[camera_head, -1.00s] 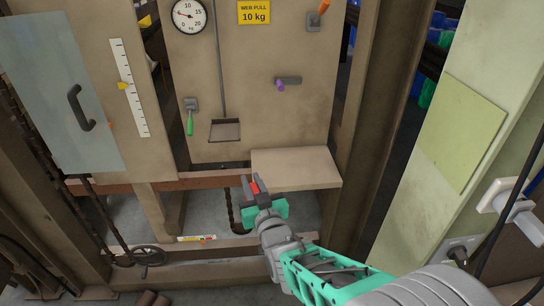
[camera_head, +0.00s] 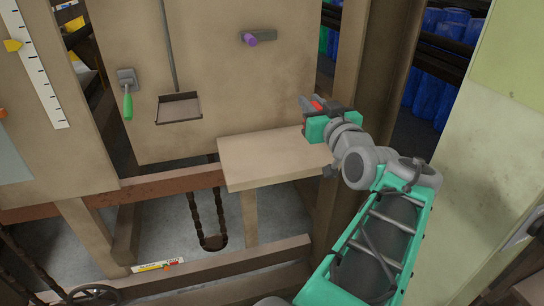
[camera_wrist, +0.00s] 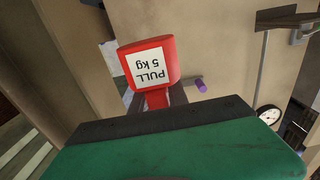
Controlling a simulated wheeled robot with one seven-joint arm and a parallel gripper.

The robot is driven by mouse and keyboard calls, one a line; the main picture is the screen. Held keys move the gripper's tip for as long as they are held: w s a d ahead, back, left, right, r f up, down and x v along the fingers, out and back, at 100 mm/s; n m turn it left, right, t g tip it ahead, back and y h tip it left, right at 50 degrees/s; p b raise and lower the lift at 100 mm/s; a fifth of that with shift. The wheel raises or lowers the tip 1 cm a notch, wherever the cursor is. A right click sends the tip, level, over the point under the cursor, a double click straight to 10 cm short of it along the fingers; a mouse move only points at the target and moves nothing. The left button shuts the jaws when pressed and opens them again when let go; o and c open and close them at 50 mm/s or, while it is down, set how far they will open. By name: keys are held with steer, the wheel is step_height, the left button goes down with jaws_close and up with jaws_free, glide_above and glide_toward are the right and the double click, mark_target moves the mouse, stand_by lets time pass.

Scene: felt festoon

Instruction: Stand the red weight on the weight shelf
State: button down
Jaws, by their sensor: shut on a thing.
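My gripper (camera_head: 310,106) is shut on the red weight (camera_head: 317,105), of which only a little red shows in the head view. In the wrist view the red weight (camera_wrist: 149,62) is large, with a white label reading "PULL 5 kg" upside down. My fingers (camera_wrist: 158,98) close on its narrow lower part. The pale wooden shelf (camera_head: 255,160), which I take for the weight shelf, juts out from the panel's lower right. My gripper is over or beside its right back part. I cannot tell the exact height, and the shelf top looks bare.
A small hanging pan (camera_head: 179,108) and a green-handled lever (camera_head: 127,103) are left of the shelf. A purple-tipped peg (camera_head: 258,38) sticks out of the panel above. A brown post (camera_head: 355,100) stands close behind my gripper. A chain loop (camera_head: 210,225) hangs below.

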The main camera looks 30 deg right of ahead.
steer(key=w+d+f+b, duration=0.1)
steer(key=w+d+f, duration=0.3)
steer(key=w, duration=0.1)
steer(key=w+d+f+b, duration=0.1)
steer(key=w+d+f, duration=0.4)
steer(key=shift+f, duration=0.15)
step_height(320, 180, down, 4)
steer(key=shift+w+d+r+b, duration=0.15)
steer(key=shift+r+b, duration=0.1)
steer(key=shift+b, duration=0.3)
steer(key=shift+r, duration=0.1)
steer(key=shift+f, duration=0.25)
steer(key=c, duration=1.3)
jaws_free()
